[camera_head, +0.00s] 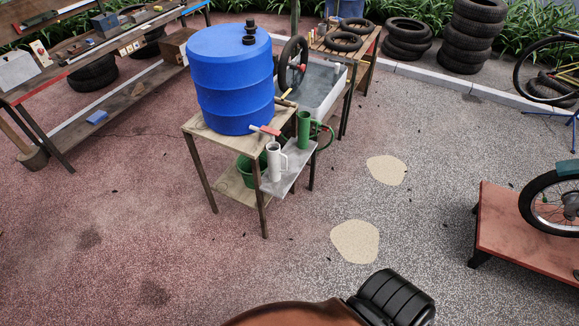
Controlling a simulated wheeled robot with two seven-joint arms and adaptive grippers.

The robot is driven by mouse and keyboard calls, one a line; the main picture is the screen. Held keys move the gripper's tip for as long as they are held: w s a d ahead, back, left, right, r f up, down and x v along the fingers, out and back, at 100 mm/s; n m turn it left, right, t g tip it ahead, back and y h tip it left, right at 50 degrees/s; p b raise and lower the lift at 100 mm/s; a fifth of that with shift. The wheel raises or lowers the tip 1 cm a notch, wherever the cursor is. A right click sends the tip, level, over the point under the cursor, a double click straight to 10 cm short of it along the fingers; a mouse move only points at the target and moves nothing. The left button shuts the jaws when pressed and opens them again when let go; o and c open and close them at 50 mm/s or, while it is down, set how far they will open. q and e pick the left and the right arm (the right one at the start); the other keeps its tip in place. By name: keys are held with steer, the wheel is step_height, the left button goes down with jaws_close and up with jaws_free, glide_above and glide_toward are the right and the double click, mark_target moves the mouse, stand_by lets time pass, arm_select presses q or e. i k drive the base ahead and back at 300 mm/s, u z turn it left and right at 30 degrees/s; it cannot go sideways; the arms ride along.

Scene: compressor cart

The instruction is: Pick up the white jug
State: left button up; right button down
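The white jug (274,163) stands upright on a small grey shelf (294,176) at the front right side of a wooden stand (190,125). Its handle is on its right side. A green jug (304,131) stands just behind it to the right on the same shelf. Neither of my grippers shows in the head view, and nothing is gripping the white jug.
A green bucket (247,171) sits below. A water trough (318,85) is behind. Open ground lies in front. A red platform (510,235) is at right.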

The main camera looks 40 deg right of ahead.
mark_target(274, 154)
steer(key=z, duration=1.6)
